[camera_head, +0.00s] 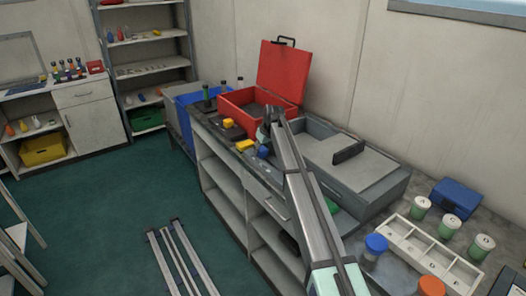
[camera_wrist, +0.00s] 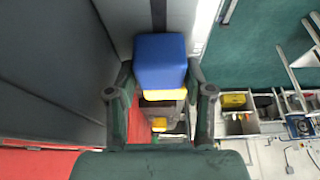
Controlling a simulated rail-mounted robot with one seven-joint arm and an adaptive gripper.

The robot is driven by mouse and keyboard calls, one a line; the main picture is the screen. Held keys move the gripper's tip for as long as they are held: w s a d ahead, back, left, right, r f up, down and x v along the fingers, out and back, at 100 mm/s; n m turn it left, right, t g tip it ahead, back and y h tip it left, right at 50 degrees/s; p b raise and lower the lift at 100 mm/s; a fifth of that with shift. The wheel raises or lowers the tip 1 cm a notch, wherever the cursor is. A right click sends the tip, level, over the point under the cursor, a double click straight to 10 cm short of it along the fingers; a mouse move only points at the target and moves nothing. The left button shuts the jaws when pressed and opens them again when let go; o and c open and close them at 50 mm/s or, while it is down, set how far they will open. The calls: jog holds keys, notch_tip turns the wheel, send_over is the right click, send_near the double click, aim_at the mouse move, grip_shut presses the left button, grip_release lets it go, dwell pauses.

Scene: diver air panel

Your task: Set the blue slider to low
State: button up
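The blue slider's block (camera_wrist: 160,60) is between the two fingers of my gripper (camera_wrist: 161,80) in the wrist view. One finger is close on each side, and I cannot tell whether they press on it. In the head view my gripper (camera_head: 266,134) is at the bench beside the open red box, with a small blue piece (camera_head: 263,151) just under its tip. Yellow blocks (camera_head: 245,145) and (camera_head: 228,122) are close by. In the wrist view, yellow (camera_wrist: 165,95) shows just below the blue block. Any low mark is not readable.
The open red box (camera_head: 285,75) stands behind my gripper. A large grey case (camera_head: 375,175) with a black handle (camera_head: 348,152) lies to the right. A white tray (camera_head: 430,250) with capped jars around it is nearer. Green floor (camera_head: 120,200) is free at left.

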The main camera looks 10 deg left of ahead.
dwell(0.3)
jog(key=v, duration=1.2)
jog(key=shift+w+a, duration=0.15)
